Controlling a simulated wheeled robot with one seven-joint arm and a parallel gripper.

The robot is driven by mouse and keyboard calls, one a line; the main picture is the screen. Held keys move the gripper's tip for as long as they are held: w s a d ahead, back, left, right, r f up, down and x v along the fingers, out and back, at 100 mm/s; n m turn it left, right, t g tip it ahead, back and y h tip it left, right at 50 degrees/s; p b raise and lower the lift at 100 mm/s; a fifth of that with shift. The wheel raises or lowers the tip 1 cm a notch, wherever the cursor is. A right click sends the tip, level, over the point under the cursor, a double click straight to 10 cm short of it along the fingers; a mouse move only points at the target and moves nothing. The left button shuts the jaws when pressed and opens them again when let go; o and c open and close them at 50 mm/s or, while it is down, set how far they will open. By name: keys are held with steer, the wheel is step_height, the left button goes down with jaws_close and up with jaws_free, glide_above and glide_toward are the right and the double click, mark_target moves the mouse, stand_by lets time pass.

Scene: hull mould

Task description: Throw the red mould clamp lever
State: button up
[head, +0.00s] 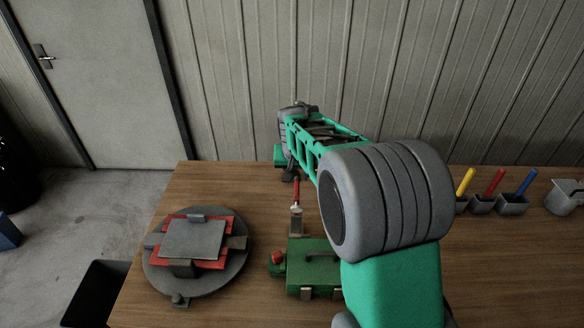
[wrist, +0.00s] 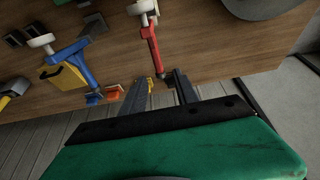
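The red mould clamp lever (head: 296,191) stands roughly upright on its small pale clamp base, left of my arm in the head view. In the wrist view the red lever (wrist: 152,47) runs from a white knuckle at the top down to my fingertips. My gripper (wrist: 163,78) has its two dark fingers apart, with the lever's free end at the gap between the tips. I cannot tell whether they touch it. In the head view my gripper (head: 290,174) is just above the lever's top, partly dark and small. A blue lever (wrist: 85,66) is left of the red one.
A round turntable (head: 157,275) with a grey and red mould stands at the left. A green box (head: 318,262) lies in front of the lever. Yellow (head: 466,181), red (head: 495,182) and blue (head: 526,182) handles stand in grey cups at right. My arm hides the table's middle.

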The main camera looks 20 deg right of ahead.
mark_target(297, 185)
steer(key=p+x, duration=0.1)
steer(key=x, duration=0.6)
steer(key=shift+s+p, duration=0.15)
steer(key=shift+p, duration=0.15)
jaws_close()
stand_by(0.9)
